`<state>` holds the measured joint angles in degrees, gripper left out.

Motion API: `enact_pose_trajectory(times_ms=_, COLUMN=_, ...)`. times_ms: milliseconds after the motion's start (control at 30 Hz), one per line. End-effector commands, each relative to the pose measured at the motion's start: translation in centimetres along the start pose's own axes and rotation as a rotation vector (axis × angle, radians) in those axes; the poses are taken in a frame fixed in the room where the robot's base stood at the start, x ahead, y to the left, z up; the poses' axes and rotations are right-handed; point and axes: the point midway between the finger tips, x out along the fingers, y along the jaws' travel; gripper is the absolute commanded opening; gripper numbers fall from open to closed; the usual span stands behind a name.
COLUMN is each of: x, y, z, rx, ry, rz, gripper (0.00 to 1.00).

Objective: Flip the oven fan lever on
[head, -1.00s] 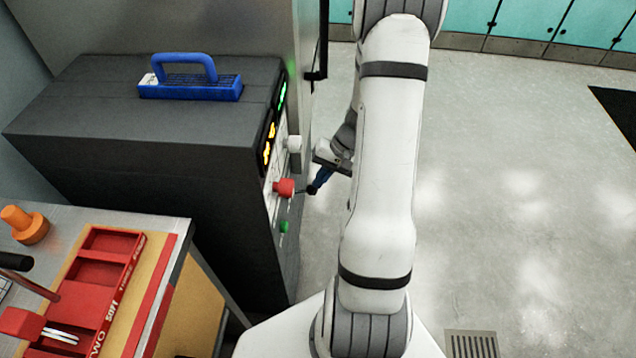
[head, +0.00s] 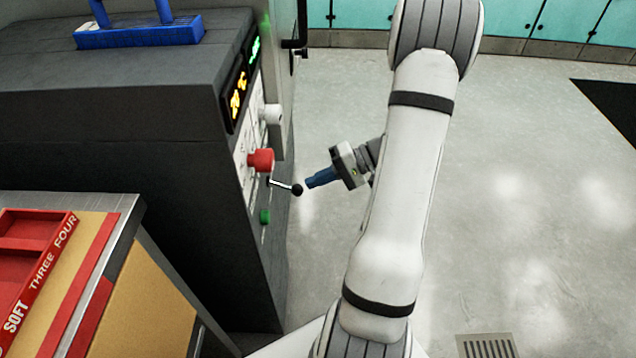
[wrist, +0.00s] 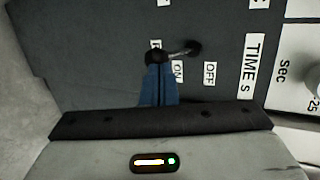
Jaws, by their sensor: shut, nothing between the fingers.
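The fan lever (head: 284,185) is a thin metal rod with a black ball end, sticking out of the oven's control panel below a red knob. In the wrist view the lever (wrist: 180,51) shows its black ball over the fingertips and its base further right, near the ON and OFF labels. My gripper (head: 308,183) has blue fingers, shut and empty, pointing left at the ball with a small gap in the head view. In the wrist view my gripper (wrist: 158,66) seems to meet or overlap the ball; contact cannot be told. The ball partly covers one label.
The red knob (head: 261,160), a white knob (head: 271,114) and a green button (head: 265,217) sit close to the lever on the panel. A bench (head: 118,240) with a red tray (head: 42,262) stands at the left. The floor to the right is clear.

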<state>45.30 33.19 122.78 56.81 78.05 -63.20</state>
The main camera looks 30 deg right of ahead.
Motion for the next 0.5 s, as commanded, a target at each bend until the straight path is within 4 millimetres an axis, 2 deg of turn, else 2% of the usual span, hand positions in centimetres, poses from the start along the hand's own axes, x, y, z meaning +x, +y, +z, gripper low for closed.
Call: enact_pose_trajectory(times_ms=500, x=-0.1, y=-1.8, z=0.2, rx=-0.004, ry=-0.015, rz=0.005, gripper=0.0)
